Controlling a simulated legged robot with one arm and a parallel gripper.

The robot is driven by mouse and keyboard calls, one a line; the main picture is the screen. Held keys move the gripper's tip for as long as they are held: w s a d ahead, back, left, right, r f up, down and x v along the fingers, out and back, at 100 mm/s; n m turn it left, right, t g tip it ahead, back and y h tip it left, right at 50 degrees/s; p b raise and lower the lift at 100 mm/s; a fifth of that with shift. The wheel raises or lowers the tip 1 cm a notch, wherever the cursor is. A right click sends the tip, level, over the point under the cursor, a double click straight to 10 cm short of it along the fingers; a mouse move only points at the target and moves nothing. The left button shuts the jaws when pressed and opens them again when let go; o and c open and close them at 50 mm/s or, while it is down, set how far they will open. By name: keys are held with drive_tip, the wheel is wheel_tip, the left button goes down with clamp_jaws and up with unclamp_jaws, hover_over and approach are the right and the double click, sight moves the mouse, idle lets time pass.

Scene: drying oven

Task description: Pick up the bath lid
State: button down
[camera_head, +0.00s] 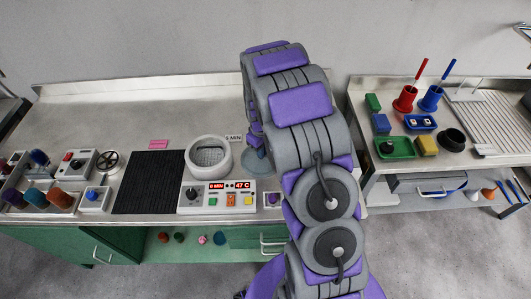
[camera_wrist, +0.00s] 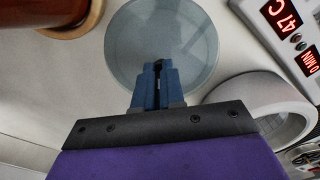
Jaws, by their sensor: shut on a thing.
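The bath lid (camera_wrist: 160,30) is a round, translucent blue-grey disc at the top middle of the wrist view. Part of it also shows left of my arm in the head view (camera_head: 256,162). My gripper (camera_wrist: 158,68) is over the lid, its blue fingers close together and shut on the lid's grip, which they mostly hide. I cannot tell whether the lid touches the counter. The white round bath (camera_wrist: 262,98) is at the right of the wrist view, beside the lid. In the head view the bath (camera_head: 208,170) stands uncovered, left of the lid.
A control panel (camera_head: 217,197) with red displays stands in front of the bath. A black ridged mat (camera_head: 150,183) lies to the left. A reddish-brown object (camera_wrist: 60,14) is near the lid's left side. A second bench (camera_head: 480,150) with coloured pots and trays stands at right.

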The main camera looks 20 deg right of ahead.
drive_tip(key=shift+w+a+r+g+p, duration=0.2)
drive_tip(key=shift+r+p, duration=0.1)
drive_tip(key=shift+r, duration=0.2)
drive_tip(key=shift+w+a+r+g+p, duration=0.15)
drive_tip(key=shift+r+p, duration=0.1)
drive_tip(key=shift+r, duration=0.2)
wheel_tip(320, 180, up, 6)
drive_tip(key=p, duration=0.1)
drive_tip(key=shift+d+r, duration=0.2)
drive_tip(key=shift+d, duration=0.25)
drive_tip(key=c, duration=1.8)
unclamp_jaws()
drive_tip(key=shift+s+d, duration=0.1)
drive_tip(key=shift+d, duration=0.05)
drive_tip(key=o, duration=0.8)
drive_tip(key=shift+a+r, duration=0.1)
drive_tip(key=shift+a, duration=0.55)
drive_tip(key=shift+c, duration=0.2)
drive_tip(key=o, duration=0.7)
drive_tip(key=shift+d, duration=0.5)
drive_tip(key=shift+c, duration=0.2)
drive_tip(key=shift+a, duration=0.15)
